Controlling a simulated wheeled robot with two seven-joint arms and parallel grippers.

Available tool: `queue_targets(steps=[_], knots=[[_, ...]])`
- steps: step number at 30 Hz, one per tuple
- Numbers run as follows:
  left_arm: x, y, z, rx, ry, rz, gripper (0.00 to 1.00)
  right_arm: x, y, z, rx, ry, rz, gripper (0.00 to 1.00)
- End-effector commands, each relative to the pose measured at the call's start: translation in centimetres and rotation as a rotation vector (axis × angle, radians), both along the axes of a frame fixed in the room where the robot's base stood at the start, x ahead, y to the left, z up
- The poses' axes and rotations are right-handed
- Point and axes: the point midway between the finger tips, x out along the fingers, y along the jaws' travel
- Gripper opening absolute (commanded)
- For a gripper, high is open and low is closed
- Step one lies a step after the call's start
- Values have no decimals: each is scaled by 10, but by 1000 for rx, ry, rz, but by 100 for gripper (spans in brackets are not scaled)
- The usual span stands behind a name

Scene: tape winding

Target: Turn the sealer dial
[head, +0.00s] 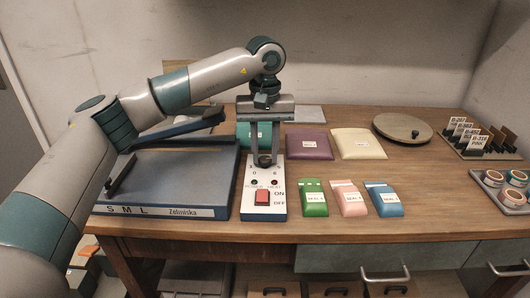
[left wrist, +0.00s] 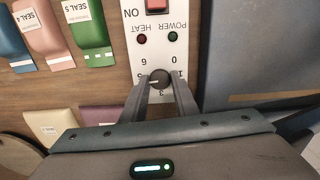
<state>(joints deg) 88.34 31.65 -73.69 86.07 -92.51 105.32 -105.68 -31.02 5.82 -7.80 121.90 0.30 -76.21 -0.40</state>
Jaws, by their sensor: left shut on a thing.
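The sealer's white control panel (head: 262,212) stands beside the blue sealer bed (head: 170,180) on the table. It has a red ON/OFF switch (head: 262,197) and two small lamps marked POWER and HEAT. The dark round dial (left wrist: 159,78) sits on the panel among printed numbers, with a light pointer mark on it. My left gripper (head: 264,160) reaches down from above, its fingers shut on the dial. In the left wrist view its two fingers (left wrist: 160,92) close on either side of the dial. My right gripper is not in view.
Green (head: 314,198), pink (head: 349,198) and blue (head: 383,198) packets lie right of the panel. Purple (head: 308,144) and cream (head: 357,144) pouches lie behind them. A round turntable (head: 402,128), a card rack (head: 480,138) and a tape tray (head: 505,190) stand at the right.

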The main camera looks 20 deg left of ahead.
Motion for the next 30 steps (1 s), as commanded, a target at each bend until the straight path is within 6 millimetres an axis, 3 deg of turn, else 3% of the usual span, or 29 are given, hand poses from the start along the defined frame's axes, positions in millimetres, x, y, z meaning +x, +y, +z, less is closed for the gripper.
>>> queue_targets(steps=[19, 20, 22, 30], knots=[[1, 0, 3, -1, -6, -76, 5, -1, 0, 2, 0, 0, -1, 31], [1, 0, 3, -1, -6, -76, 29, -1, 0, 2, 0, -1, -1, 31], [1, 0, 3, -1, -6, -76, 45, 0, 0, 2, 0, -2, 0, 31], [1, 0, 1, 0, -2, -77, 45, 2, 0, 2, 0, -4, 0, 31]])
